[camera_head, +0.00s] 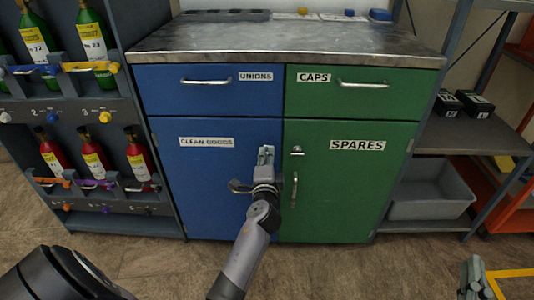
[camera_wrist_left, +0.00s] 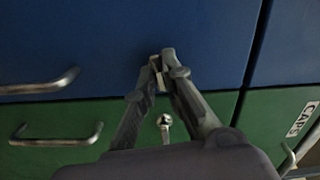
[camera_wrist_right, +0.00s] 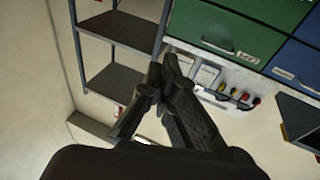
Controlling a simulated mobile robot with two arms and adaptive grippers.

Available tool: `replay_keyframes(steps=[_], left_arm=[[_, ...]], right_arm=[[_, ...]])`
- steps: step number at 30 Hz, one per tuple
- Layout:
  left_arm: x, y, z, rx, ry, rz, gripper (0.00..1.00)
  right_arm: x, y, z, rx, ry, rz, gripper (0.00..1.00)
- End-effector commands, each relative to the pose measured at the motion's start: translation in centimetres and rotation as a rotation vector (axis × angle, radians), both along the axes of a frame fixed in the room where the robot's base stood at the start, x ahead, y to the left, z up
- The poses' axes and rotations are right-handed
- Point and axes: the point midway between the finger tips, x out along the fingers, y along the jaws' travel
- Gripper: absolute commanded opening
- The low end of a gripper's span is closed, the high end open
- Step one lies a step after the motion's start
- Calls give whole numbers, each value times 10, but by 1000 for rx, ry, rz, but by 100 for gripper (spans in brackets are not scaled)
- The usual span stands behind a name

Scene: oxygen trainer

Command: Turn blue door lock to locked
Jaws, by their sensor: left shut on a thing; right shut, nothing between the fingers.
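The blue door (camera_head: 205,185), labelled CLEAN GOODS, is closed at the left of the cabinet. My left gripper (camera_head: 266,152) is in front of its upper right edge and covers the lock in the head view. In the left wrist view my left gripper (camera_wrist_left: 163,58) is shut on the blue door lock (camera_wrist_left: 154,66), a small pale metal piece mostly hidden by the fingertips. I cannot tell which way the lock is turned. My right gripper (camera_head: 473,275) is low at the right, away from the cabinet. It also shows in the right wrist view (camera_wrist_right: 162,68), shut and empty.
The green SPARES door (camera_head: 335,205) adjoins on the right, with its own lock (camera_head: 297,151) and handle (camera_head: 294,190). A bottle rack (camera_head: 95,115) stands left. A shelf with a grey bin (camera_head: 432,190) stands right. Floor in front is mostly free.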

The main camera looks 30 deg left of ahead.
Motion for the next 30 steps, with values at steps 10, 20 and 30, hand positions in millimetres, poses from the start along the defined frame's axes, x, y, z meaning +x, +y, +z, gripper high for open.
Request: replay_keyframes(steps=[10,20,30], left_arm=[[1,-1,1,124,74,-3,0],[1,-1,0,148,88,-3,0],[1,-1,0,146,88,-2,16]], right_arm=[[1,-4,-28,-40,151,-10,0],[1,-5,-34,-47,179,-11,0],[1,-5,-33,-46,177,-11,0]])
